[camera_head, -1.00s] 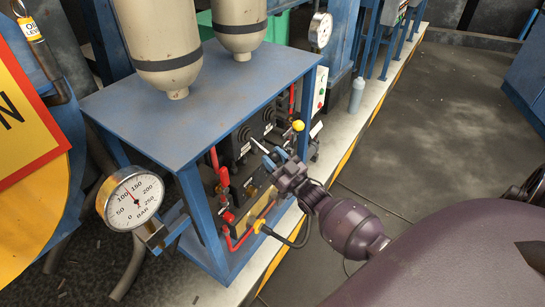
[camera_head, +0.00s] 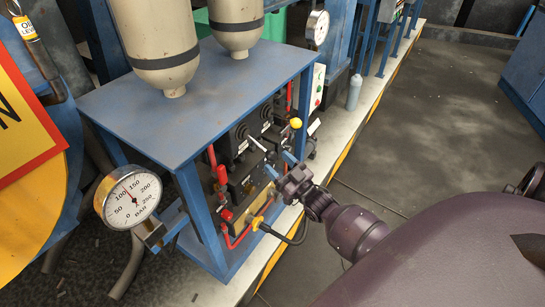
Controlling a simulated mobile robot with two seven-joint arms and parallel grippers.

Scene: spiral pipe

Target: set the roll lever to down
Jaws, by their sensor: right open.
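A short silver lever (camera_head: 257,145) sticks out from the dark valve panel under the blue table top. A second lever with a yellow ball knob (camera_head: 296,123) stands to its right. No label is readable, so I cannot tell which is the roll lever. My right gripper (camera_head: 279,164) is in front of the panel, just below and right of the silver lever. Its blue fingers are apart with nothing visible between them; they look clear of the lever. The gripper hides part of the panel behind it. My left gripper is not in view.
The blue table top (camera_head: 190,100) overhangs the panel, with a blue leg (camera_head: 200,215) at its left front. Red pipes (camera_head: 222,180) and a black hose with a yellow fitting (camera_head: 258,224) lie below. A pressure gauge (camera_head: 131,197) stands left. The floor at right is open.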

